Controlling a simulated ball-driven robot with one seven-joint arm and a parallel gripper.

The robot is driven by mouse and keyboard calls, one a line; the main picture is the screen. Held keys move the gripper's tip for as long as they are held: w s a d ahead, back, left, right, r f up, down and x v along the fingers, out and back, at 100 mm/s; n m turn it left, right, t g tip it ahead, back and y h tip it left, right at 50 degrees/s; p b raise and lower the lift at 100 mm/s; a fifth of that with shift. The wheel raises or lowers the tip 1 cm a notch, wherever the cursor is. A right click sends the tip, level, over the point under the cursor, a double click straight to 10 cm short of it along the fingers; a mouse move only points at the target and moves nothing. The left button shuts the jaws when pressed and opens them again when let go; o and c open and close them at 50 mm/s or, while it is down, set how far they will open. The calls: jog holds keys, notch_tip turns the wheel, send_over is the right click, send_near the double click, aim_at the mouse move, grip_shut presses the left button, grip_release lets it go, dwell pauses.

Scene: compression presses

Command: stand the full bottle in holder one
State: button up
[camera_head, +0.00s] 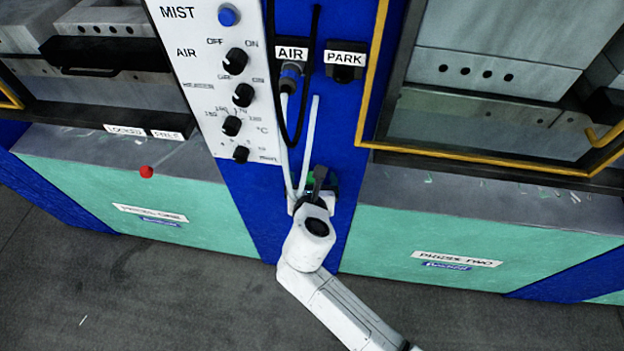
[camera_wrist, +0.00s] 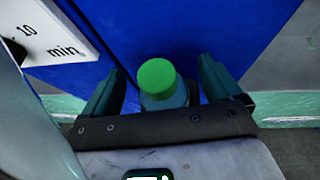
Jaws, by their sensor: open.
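A bottle with a round green cap (camera_wrist: 157,77) stands between the two fingers of my gripper (camera_wrist: 160,72) in the wrist view. The fingers are apart, one on each side, with a gap to the bottle. Its lower body is hidden by the gripper, and I cannot tell how full it is. In the head view my gripper (camera_head: 321,182) is at the blue column between the two presses, below the AIR and PARK labels. Only a bit of green shows beside it there. I cannot make out holder one.
A white control panel (camera_head: 215,85) with knobs is at upper left of the column. A black hose and pale tubes (camera_head: 309,135) hang close to my gripper. Press one (camera_head: 130,195) is left, with a red knob (camera_head: 146,172); press two (camera_head: 470,235) is right. The floor in front is clear.

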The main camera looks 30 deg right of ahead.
jog(key=v, duration=1)
jog(key=shift+s+a+r, duration=0.2)
jog(key=shift+s, duration=0.1)
jog(key=shift+d, duration=0.1)
jog(key=s+d+f+m+g+y+b, duration=0.15)
jog(key=s+d+f+m+g, duration=0.6)
jog(key=m, duration=0.75)
jog(key=s+d+f+m+g+y, duration=0.1)
jog(key=s+d+m+y, duration=0.1)
jog(key=s+m, duration=0.5)
jog(key=s+d+f+m+g+y, duration=0.1)
jog(key=s+d+f+m+y, duration=0.1)
jog(key=s+m, duration=0.5)
jog(key=shift+d+f+m+g+b, duration=0.25)
jog(key=shift+m+g+b, duration=0.15)
jog(key=shift+m, duration=0.7)
